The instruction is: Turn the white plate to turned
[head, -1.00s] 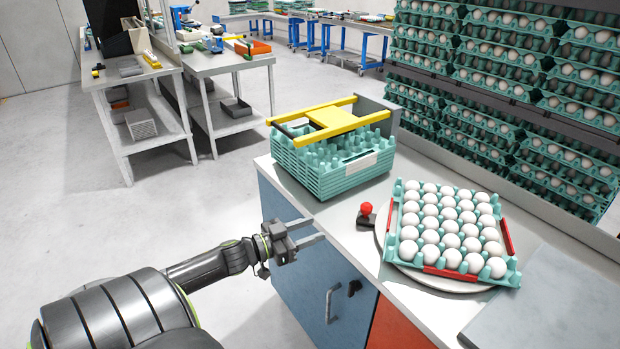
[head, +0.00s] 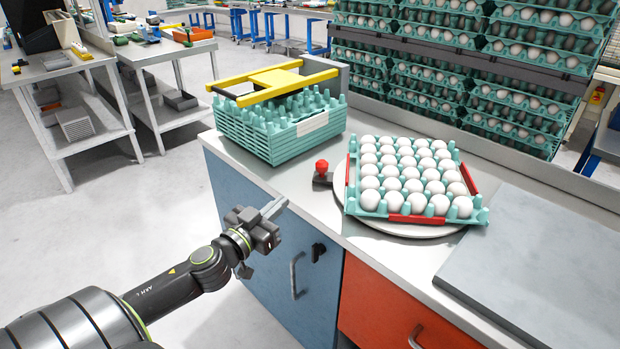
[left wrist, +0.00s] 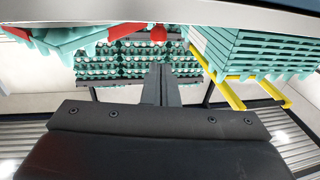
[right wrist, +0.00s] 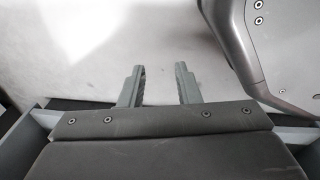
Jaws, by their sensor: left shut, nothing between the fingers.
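The round white plate (head: 393,227) lies on the counter under a green tray of white eggs (head: 477,215) with red clips at its edges. Most of the plate is hidden by the tray. A lever with a red knob (head: 321,166) stands at the plate's left edge. My left gripper (head: 275,207) is shut and empty, in front of the counter edge, short of the knob and below it to the left. In the left wrist view its fingers (left wrist: 160,84) are together, with the red knob (left wrist: 158,33) beyond them. My right gripper (right wrist: 158,85) is open and empty over a pale surface.
A stack of empty green trays (head: 262,138) with a yellow frame (head: 275,80) stands left of the plate. A grey slab (head: 540,265) lies to its right. Racks of egg trays (head: 440,60) stand behind. Blue and orange cabinet fronts are below the counter.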

